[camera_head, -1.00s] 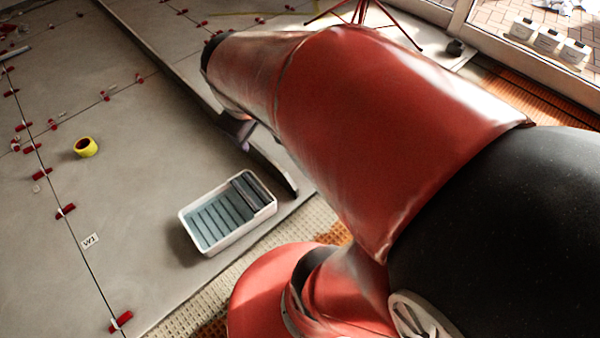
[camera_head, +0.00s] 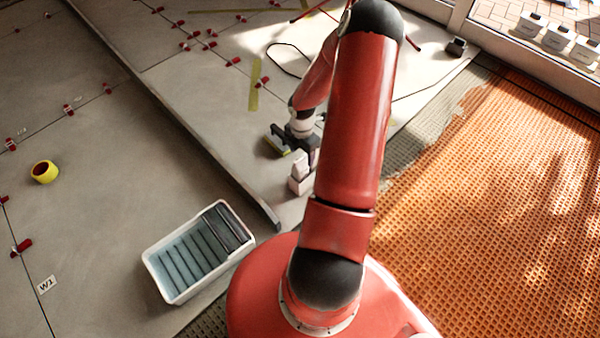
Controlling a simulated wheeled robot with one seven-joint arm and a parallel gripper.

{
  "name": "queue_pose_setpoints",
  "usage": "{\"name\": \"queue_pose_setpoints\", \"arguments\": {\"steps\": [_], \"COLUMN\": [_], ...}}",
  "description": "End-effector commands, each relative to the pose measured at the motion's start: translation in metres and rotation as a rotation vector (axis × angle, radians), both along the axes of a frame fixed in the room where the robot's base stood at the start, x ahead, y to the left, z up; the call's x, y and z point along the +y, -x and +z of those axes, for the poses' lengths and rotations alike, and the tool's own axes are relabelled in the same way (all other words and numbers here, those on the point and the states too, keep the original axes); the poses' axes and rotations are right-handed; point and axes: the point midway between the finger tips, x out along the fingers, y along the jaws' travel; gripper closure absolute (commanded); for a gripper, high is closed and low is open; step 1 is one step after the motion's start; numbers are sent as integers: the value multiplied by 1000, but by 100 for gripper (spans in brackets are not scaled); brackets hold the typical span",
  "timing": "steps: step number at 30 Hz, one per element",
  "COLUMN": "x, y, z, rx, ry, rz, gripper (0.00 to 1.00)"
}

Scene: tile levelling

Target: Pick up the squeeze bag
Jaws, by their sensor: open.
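My gripper (camera_head: 292,143) is in the upper middle of the head view, low over the grey tiled floor, partly behind my own red arm. It is open, and I see nothing held in it. A small pale, blocky object (camera_head: 299,184) stands just below the gripper in the picture, partly hidden by my arm. I cannot tell whether it is the squeeze bag or whether the gripper touches it. I cannot make out the squeeze bag for sure anywhere else.
A white tray with water and dark rollers (camera_head: 250,243) stands at lower left. A long dark straightedge (camera_head: 190,128) crosses the tiles. A yellow tape roll (camera_head: 45,171) lies left. Orange matting (camera_head: 490,220) covers the right. Several pale containers (camera_head: 556,38) stand beyond the door sill.

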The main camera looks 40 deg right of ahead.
Motion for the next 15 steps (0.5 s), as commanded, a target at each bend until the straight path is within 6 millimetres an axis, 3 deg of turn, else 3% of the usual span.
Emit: {"name": "queue_pose_setpoints", "arguments": {"steps": [15], "x": [8], "y": [0], "z": [-63], "rx": [3], "ry": [-4], "rz": [6], "gripper": [39]}}
